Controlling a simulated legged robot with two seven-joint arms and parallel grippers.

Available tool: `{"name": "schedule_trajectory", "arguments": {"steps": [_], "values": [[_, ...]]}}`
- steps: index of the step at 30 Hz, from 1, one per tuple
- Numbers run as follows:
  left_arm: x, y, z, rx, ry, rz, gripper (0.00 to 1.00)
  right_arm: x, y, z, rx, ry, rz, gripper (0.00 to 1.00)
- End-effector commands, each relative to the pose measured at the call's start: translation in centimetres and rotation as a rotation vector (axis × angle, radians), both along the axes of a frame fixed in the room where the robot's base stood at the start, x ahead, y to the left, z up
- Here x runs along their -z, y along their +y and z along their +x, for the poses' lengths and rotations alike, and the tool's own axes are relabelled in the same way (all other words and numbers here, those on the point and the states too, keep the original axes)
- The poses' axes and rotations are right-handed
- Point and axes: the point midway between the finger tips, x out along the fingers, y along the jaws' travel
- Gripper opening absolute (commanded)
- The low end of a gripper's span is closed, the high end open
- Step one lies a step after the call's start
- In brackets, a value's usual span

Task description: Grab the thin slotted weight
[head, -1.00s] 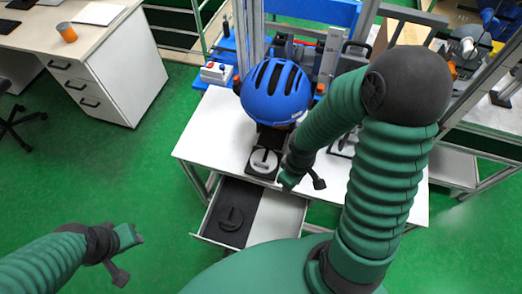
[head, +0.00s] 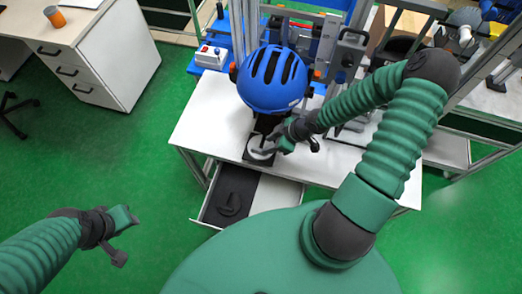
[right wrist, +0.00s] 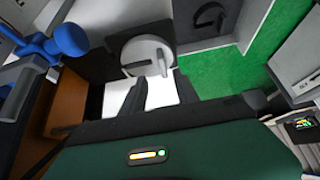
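A light grey slotted disc weight (head: 260,146) lies on a dark square pad on the white table, below the blue helmet (head: 272,78). The disc (right wrist: 148,54) shows its slot in the right wrist view. A dark slotted weight (head: 229,204) lies in the open drawer and also shows in the right wrist view (right wrist: 208,18). I cannot tell which is the thin one. My right gripper (head: 268,144) is open at the light disc, partly covering it; its fingers (right wrist: 160,88) are apart near the disc's edge. My left gripper (head: 128,236) is open and empty over the floor.
The drawer (head: 278,195) is pulled out under the table's front edge, its right part empty. The helmet hangs low over the table behind the disc. Metal uprights and a blue frame stand behind. A desk with an orange cup (head: 54,16) is far left.

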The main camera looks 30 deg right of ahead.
Motion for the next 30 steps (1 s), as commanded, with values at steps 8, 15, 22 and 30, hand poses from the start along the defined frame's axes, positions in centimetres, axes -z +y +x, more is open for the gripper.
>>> {"name": "schedule_trajectory", "arguments": {"steps": [8, 15, 22, 30], "values": [[1.6, 0.0, 0.0, 0.000, -0.001, 0.000, 0.36, 3.6, 1.4, 1.3, -0.004, 0.002, -0.004, 0.37], [1.9, 0.0, 0.0, 0.000, -0.001, 0.000, 0.36, 5.4, 2.0, 2.3, 0.001, 0.002, -0.003, 0.37], [1.8, 0.0, 0.0, 0.000, -0.001, 0.000, 0.36, 5.3, 1.9, 2.2, 0.002, 0.001, -0.002, 0.25], [1.8, 0.0, 0.0, 0.000, -0.001, 0.000, 0.36, 5.3, 2.0, 2.3, 0.001, 0.001, -0.003, 0.00]]}}
